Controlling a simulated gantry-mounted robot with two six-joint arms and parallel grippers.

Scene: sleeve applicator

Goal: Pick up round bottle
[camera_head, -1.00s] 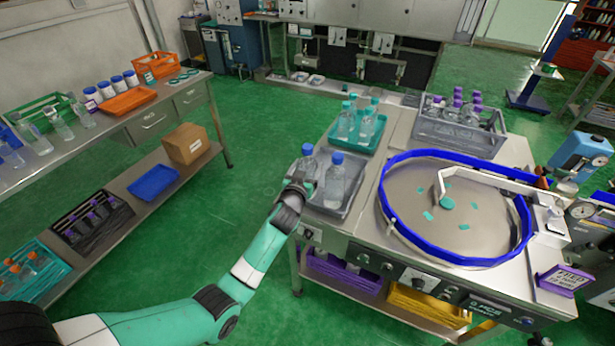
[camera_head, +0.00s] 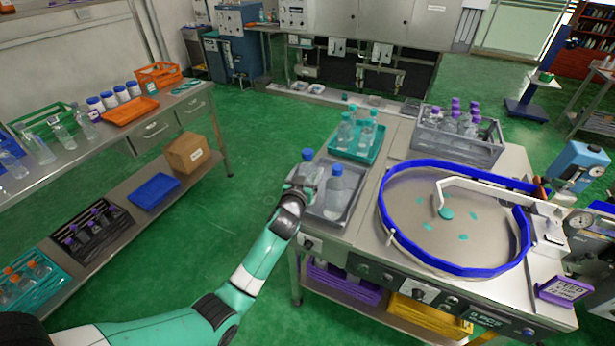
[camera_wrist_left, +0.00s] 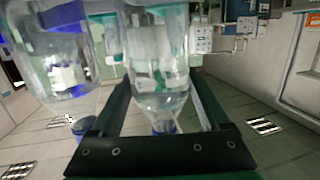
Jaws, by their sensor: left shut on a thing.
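A clear round bottle with a blue cap (camera_head: 308,170) is in my left gripper (camera_head: 299,187), above the left side of the grey tray (camera_head: 333,217). In the left wrist view this bottle (camera_wrist_left: 158,65) is between the two dark fingers of the left gripper (camera_wrist_left: 155,110), and its blue cap points towards the bottom of the picture. A second clear bottle with a blue cap (camera_head: 335,192) stands upright in the grey tray, just right of the held one. It also shows at the left of the wrist view (camera_wrist_left: 60,65). My right gripper is not in view.
Behind the grey tray is a teal tray (camera_head: 372,154) of teal-capped bottles. A grey crate (camera_head: 460,150) of purple-capped bottles is further right. A round feeder table with a blue rim (camera_head: 450,268) fills the bench's right. Open green floor lies left of the bench.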

